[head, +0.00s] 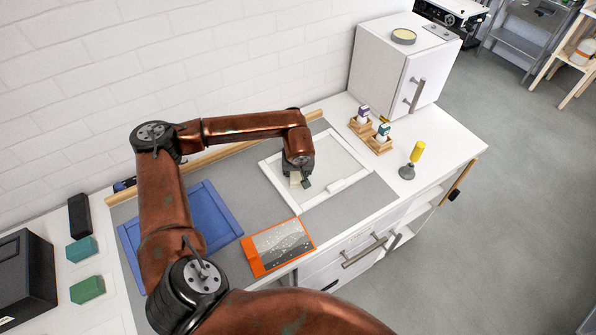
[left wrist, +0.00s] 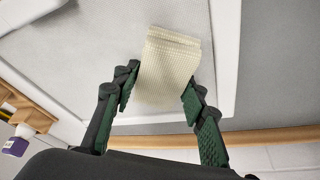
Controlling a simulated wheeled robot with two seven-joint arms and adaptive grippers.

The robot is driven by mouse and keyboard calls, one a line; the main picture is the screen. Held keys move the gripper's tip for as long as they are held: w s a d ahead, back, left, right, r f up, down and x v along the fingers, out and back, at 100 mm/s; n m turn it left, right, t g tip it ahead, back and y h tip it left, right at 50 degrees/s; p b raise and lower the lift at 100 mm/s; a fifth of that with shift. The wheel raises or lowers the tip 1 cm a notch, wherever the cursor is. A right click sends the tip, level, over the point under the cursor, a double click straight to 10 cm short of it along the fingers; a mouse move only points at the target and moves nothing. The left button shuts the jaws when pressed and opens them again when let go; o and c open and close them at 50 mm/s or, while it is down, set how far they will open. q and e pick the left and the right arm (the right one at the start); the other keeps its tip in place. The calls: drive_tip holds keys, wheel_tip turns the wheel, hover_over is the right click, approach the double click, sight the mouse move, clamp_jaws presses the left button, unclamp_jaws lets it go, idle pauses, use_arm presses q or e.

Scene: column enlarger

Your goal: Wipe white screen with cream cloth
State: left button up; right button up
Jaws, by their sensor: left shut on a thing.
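The white screen (head: 338,155), a white frame around a pale mesh panel, lies flat on the grey mat. In the left wrist view its mesh (left wrist: 65,60) and rim (left wrist: 225,60) fill much of the picture. My left gripper (head: 301,182) is over the left part of the screen, pointing down. It is shut on the cream cloth (head: 294,179), a folded ribbed pad. In the left wrist view the cloth (left wrist: 170,62) sits between the green-padded fingers of the gripper (left wrist: 160,88). I cannot tell whether the cloth touches the mesh. My right gripper is not in view.
A blue frame (head: 215,215) and an orange-edged picture board (head: 280,247) lie left of the screen. Wooden trays with small bottles (head: 378,143) and a yellow-handled tool (head: 416,154) stand right. A white cabinet (head: 383,72) stands behind. A wooden strip (head: 225,152) runs along the wall.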

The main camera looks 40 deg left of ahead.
use_arm(q)
drive_tip(key=shift+r, duration=0.1)
drive_tip(key=shift+r+p, duration=1.8)
drive_tip(key=shift+r, duration=1.6)
